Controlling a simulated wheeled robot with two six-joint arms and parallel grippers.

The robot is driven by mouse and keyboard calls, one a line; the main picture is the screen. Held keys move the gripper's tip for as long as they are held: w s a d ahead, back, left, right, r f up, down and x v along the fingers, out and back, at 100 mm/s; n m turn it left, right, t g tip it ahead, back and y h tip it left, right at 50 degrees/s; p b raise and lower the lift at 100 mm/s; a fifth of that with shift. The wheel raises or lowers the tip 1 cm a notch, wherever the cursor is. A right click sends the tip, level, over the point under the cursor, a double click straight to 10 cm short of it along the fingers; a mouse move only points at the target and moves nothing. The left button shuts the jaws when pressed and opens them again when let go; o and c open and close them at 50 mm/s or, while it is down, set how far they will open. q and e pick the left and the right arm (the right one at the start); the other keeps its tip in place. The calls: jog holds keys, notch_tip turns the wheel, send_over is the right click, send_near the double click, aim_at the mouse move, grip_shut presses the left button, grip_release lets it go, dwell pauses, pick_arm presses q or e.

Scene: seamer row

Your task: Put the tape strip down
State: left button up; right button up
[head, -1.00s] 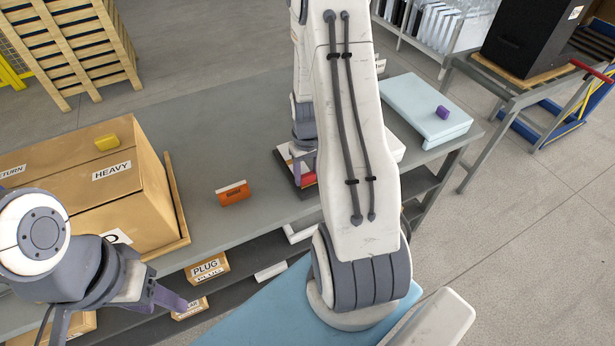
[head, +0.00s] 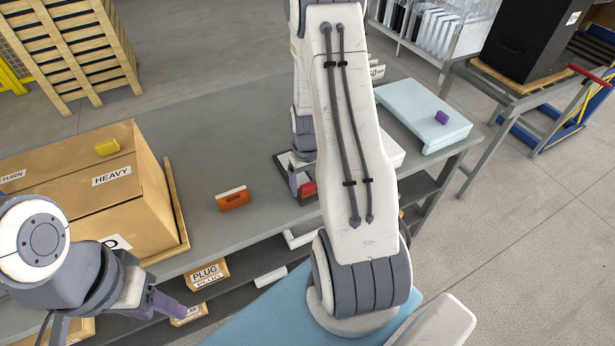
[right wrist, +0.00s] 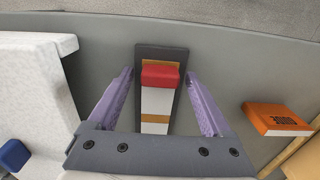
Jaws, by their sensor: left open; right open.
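A pale strip with tan bands (right wrist: 156,103), probably the tape strip, lies along a dark board (right wrist: 150,53) in the right wrist view. A red block (right wrist: 160,77) sits across it; the block also shows in the head view (head: 308,188). My right gripper (right wrist: 160,71) is open, its purple fingers on either side of the board with gaps. In the head view my right arm hides much of this spot. My left gripper (head: 115,318) is open and empty at the lower left, in front of the bench, away from the strip.
An orange block (head: 233,198) stands on the grey bench (head: 225,135), left of the board. A pale blue case (head: 425,112) with a purple block (head: 442,117) lies at the right. The bench's back middle is clear.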

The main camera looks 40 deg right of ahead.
notch_tip(320, 180, up, 12)
dwell(0.4)
jog(key=s+a+r+n, duration=0.1)
jog(key=a+r+n, duration=0.15)
jog(key=a, duration=0.65)
jog(key=s+a+r+n, duration=0.15)
jog(key=a+r, duration=0.25)
jog(key=a, duration=0.6)
jog(key=s+a+r+n, duration=0.1)
jog(key=s+a+n, duration=0.2)
jog(key=s+a, duration=0.3)
jog(key=s+a+r+n+y, duration=0.1)
jog(key=s+a+r+n, duration=0.1)
jog(key=s+a, duration=0.3)
jog(key=s, duration=0.2)
jog(key=shift+s+a+n, duration=0.4)
